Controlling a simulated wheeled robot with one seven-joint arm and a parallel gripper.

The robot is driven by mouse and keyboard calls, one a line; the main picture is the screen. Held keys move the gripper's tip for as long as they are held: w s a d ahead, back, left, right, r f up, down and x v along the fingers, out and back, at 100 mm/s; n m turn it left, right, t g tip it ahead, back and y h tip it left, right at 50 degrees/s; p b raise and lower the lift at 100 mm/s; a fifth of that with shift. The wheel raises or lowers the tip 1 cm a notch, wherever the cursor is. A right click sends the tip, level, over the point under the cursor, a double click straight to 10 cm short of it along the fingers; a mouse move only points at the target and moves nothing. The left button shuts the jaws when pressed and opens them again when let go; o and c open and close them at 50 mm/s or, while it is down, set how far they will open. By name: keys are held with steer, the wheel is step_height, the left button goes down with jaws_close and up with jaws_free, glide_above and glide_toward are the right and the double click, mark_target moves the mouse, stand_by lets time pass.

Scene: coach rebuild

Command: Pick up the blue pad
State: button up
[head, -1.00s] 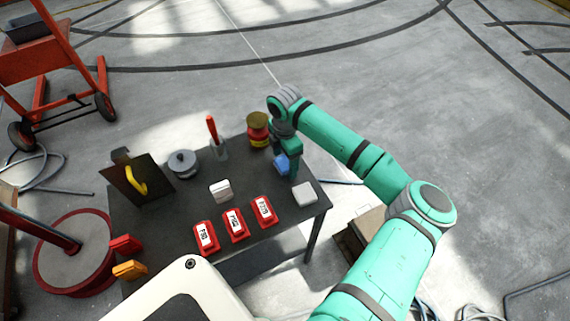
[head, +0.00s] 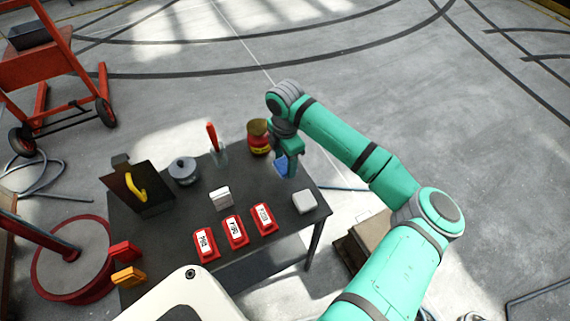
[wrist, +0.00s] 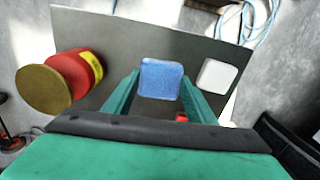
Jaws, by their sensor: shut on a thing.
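The blue pad (wrist: 160,78) is a small rounded square between my gripper's two green fingers in the wrist view. In the head view the blue pad (head: 281,166) shows partly beside the fingers, near the right end of the dark table (head: 169,223). My gripper (wrist: 158,92) is shut on the pad; in the head view my gripper (head: 288,165) hides part of it. I cannot tell exactly how high the pad is above the tabletop.
A red and yellow jar (head: 259,138) stands close left of my gripper. A white pad (head: 304,202) lies to the right. Three red labelled trays (head: 235,232), a white block (head: 220,197), a grey pot (head: 184,171) and a red-handled tool (head: 214,145) are on the table.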

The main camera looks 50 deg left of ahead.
steer(key=d+r, duration=0.1)
steer(key=s+d+r, duration=0.2)
steer(key=r, duration=0.1)
steer(key=s+d+r, duration=0.4)
steer(key=s+d, duration=0.1)
steer(key=d, duration=0.2)
steer(key=shift+s+d+r, duration=0.15)
steer(key=shift+o, duration=0.4)
